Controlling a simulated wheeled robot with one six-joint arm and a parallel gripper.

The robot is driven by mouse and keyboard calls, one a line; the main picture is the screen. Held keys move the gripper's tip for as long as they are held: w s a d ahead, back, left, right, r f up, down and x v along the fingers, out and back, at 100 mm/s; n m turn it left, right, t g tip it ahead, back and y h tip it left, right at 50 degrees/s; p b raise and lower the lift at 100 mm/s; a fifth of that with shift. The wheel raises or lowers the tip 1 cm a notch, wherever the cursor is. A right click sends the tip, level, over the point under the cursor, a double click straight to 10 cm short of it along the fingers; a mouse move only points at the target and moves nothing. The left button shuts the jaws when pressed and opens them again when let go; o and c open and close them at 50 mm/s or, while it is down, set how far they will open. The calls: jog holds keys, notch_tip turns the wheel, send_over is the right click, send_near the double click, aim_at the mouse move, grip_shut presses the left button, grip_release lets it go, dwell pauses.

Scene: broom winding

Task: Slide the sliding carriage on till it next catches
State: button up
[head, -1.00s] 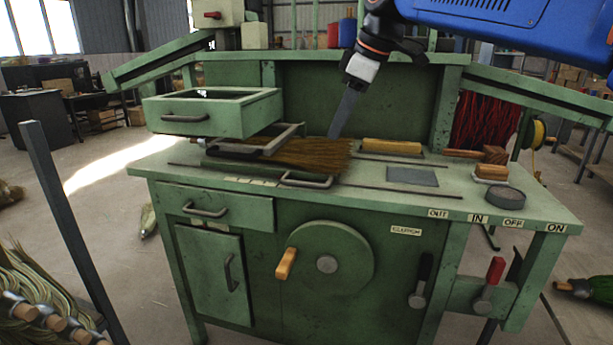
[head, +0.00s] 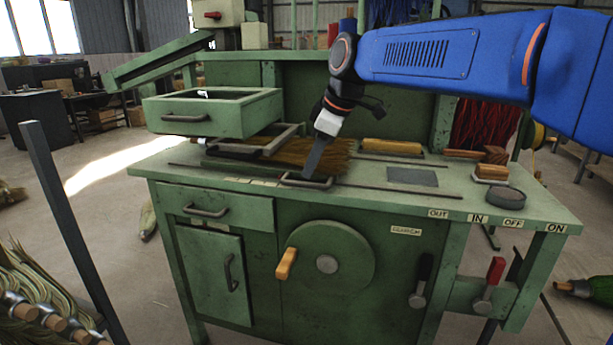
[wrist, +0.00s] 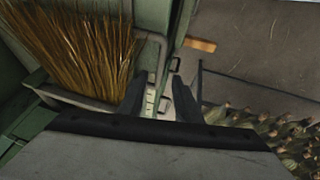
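The sliding carriage (head: 240,166) is a low dark green piece lying along rails on the green bench, under the bristles. A grey loop handle (head: 306,181) stands at its right front.
Brown bristles (head: 318,152) lie just behind my gripper. A green drawer box (head: 212,113) stands above the bench at left. A thin rail (head: 400,190) runs right past a dark plate (head: 412,176). The bench top right of the handle is mostly clear.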

aim_at(306, 184)
jog(key=shift+x, duration=2.4)
jog(key=shift+c, duration=0.7)
grip_shut()
